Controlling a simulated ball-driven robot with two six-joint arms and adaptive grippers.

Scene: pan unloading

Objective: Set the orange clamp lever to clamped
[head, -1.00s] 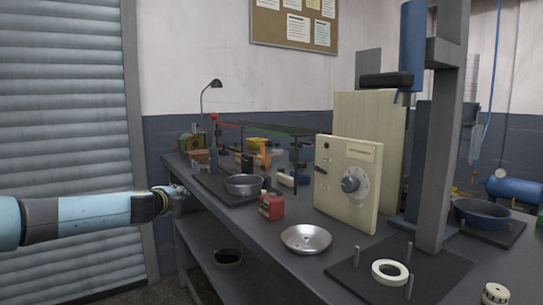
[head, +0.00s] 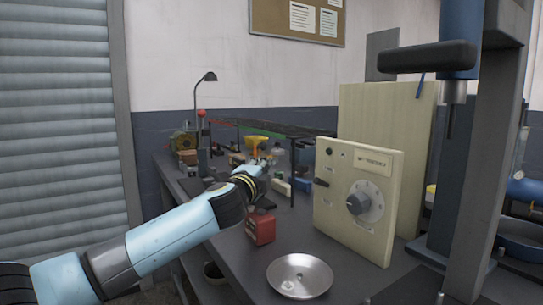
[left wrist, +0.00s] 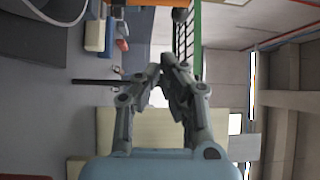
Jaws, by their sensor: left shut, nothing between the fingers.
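A small orange-yellow part (head: 257,143) shows just behind my left gripper in the head view. It may be the orange clamp lever, but it is too small and too covered to tell its setting. My left gripper (head: 265,165) is over the bench, in front of and slightly below that part in the picture. In the left wrist view, the fingers of my left gripper (left wrist: 163,72) are drawn together with nothing between them. I cannot make out the lever in that view. My right gripper is not in view.
A shallow metal dish (head: 300,276) lies nearer on the bench. A cream control box (head: 357,200) with a dial stands to the right. A lamp (head: 204,100) and a red-topped post (head: 201,115) stand behind.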

